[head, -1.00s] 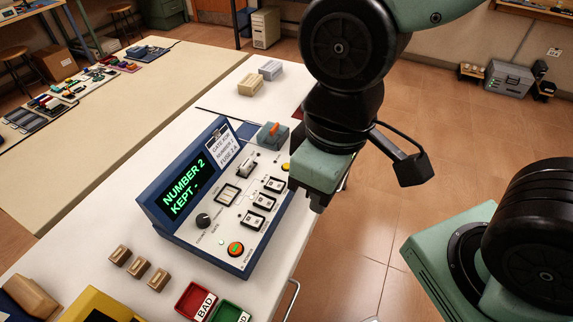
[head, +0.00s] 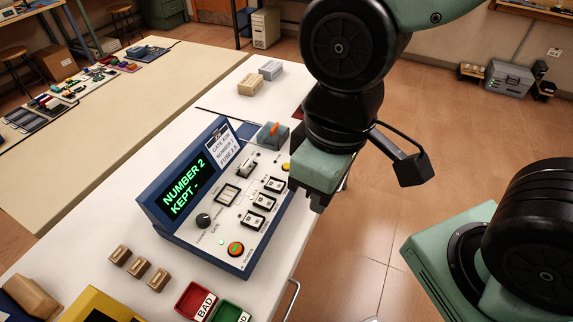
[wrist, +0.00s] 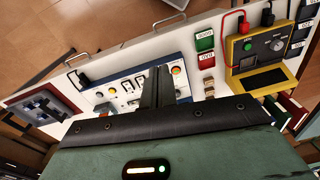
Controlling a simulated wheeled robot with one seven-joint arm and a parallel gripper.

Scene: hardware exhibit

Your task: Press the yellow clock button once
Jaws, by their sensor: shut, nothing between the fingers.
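The blue console (head: 155,215) stands on the white table, and its screen (head: 187,186) reads "NUMBER 2 KEPT". The yellow clock button (head: 286,167) is at the panel's far right edge in the head view, partly hidden by my gripper. My gripper (head: 318,205) is shut and empty, pointing down by the panel's right side. Its fingers also show in the wrist view (wrist: 158,78), to the right of the yellow button. I cannot tell their height above the panel.
An orange-lit button (head: 236,249), a knob (head: 203,221) and several switches share the panel. A lever unit (head: 272,135) stands behind. Red (head: 195,301) and green (head: 230,313) trays and wooden blocks (head: 139,267) lie in front. Open floor lies right of the table.

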